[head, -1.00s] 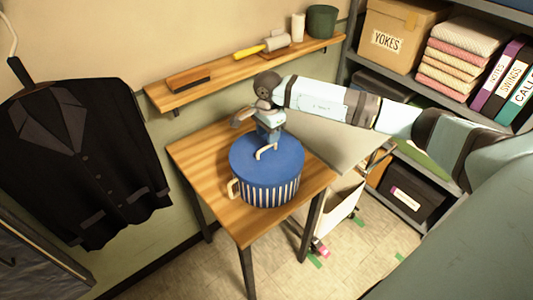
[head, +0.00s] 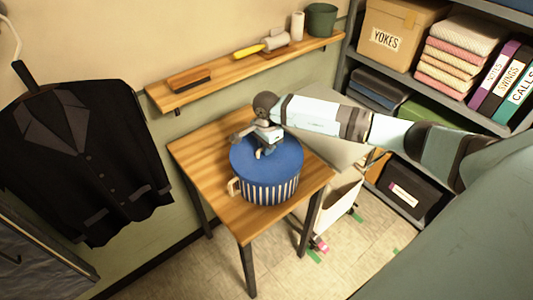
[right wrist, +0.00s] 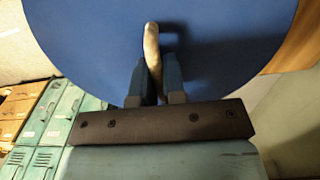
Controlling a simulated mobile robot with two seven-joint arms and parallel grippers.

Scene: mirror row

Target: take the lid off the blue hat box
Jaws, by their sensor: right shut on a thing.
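The blue hat box (head: 268,190) stands on the small wooden table, with striped sides and a tan handle at its left. Its plain blue lid (head: 285,158) sits on top of it. The lid also fills the upper part of the right wrist view (right wrist: 90,45). My right gripper (head: 264,150) is over the middle of the lid. In the right wrist view its two fingers (right wrist: 155,85) are shut on the lid's tan handle (right wrist: 152,45), one on each side. My left gripper is not in view.
The wooden table (head: 200,160) has bare top left of the box. A dark jacket (head: 85,160) hangs at left. A shelf unit with a YOKES box (head: 395,38) stands at right.

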